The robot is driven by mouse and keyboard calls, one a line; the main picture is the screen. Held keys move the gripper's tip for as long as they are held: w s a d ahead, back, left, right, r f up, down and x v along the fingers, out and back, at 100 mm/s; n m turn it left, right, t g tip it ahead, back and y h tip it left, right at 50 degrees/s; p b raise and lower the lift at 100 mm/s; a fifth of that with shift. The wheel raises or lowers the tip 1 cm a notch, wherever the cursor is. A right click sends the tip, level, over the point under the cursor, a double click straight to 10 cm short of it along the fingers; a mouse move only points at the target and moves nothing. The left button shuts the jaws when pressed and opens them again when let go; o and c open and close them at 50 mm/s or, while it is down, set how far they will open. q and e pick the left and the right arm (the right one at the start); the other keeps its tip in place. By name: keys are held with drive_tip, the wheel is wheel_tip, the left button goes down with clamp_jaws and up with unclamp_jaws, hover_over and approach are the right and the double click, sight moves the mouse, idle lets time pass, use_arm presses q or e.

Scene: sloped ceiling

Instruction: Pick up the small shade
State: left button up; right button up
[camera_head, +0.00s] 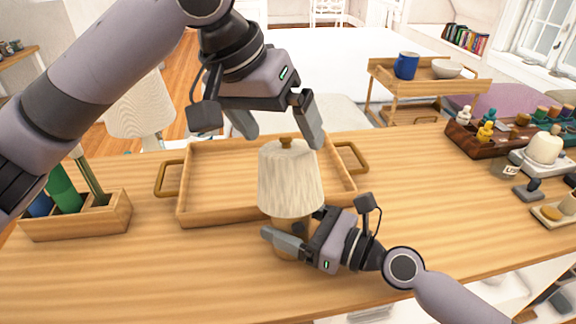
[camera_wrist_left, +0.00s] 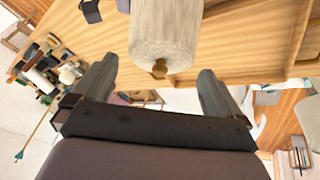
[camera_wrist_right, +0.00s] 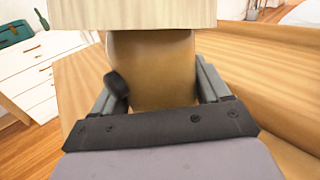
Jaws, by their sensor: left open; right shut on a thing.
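A small lamp stands upright on the wooden table in front of the tray. Its small cream shade (camera_head: 290,180) has a brown knob (camera_head: 286,142) on top. My left gripper (camera_head: 280,135) is open just above the shade, pointing down, its fingers near the knob. In the left wrist view the shade (camera_wrist_left: 166,35) and knob lie between the open fingers (camera_wrist_left: 155,85), not gripped. My right gripper (camera_head: 290,250) is shut on the tan lamp base (camera_wrist_right: 150,70), below the shade. In the right wrist view the shade's lower rim (camera_wrist_right: 135,14) is above the fingers.
A wooden tray (camera_head: 215,214) with side handles lies behind the lamp. A wooden box (camera_head: 80,218) with bottles stands at left. A larger shaded lamp (camera_head: 140,108) is behind it. Several small items and a dark rack (camera_head: 480,140) are at right. The table front is clear.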

use_arm(q)
drive_tip(key=x, duration=0.6)
drive_tip(key=shift+w+d+f, duration=0.1)
drive_tip(key=shift+f, duration=0.2)
drive_tip(key=shift+c, duration=0.3)
drive_tip(key=c, duration=0.6)
drive_tip(key=shift+r, duration=5.05)
drive_tip(key=shift+r, duration=3)
